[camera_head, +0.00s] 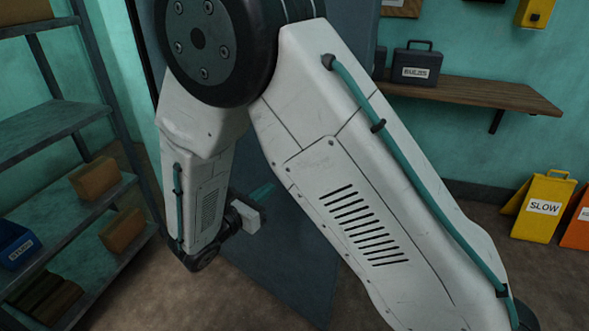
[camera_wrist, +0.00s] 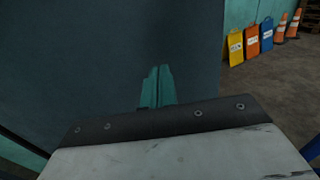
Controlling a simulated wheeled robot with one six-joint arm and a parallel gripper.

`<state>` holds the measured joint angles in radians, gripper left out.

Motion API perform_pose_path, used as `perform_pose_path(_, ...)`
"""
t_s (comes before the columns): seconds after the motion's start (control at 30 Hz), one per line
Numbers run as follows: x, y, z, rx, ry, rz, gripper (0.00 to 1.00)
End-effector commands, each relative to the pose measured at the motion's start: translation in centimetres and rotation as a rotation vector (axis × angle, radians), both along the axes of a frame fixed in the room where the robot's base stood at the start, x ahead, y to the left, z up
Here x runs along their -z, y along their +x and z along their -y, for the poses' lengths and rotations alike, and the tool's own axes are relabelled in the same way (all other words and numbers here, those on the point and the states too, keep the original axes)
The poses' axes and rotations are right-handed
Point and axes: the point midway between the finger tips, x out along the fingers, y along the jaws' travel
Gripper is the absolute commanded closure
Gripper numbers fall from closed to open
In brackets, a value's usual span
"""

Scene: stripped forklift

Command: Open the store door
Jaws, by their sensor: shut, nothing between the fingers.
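The store door (camera_head: 290,265) is a plain blue-grey panel, largely hidden behind my arm in the head view. In the wrist view the door (camera_wrist: 80,50) fills the left and middle, and its right edge has the room showing past it. No handle shows in either view. My gripper (camera_head: 264,190) is low in front of the door in the head view. In the wrist view its teal fingers (camera_wrist: 157,88) are together with nothing between them, pointing at the panel. I cannot tell whether the fingertips touch it.
A metal shelf rack (camera_head: 55,135) with boxes and a blue bin (camera_head: 17,246) stands close on the left. A wooden wall shelf (camera_head: 470,92) holds a dark case (camera_head: 417,67). A yellow SLOW sign (camera_head: 543,206) stands at the right. Floor between door and signs is clear.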

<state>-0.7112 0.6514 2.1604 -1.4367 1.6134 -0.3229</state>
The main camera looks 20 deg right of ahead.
Motion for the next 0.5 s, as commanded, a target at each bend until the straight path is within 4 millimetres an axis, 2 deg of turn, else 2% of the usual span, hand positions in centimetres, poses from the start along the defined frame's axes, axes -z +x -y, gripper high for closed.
perform_pose_path(0.17,0.2,1.0,1.3,-0.006,-0.007,-0.002,1.0)
perform_pose_path(0.5,0.2,4.8,7.3,-0.003,-0.005,-0.002,1.0)
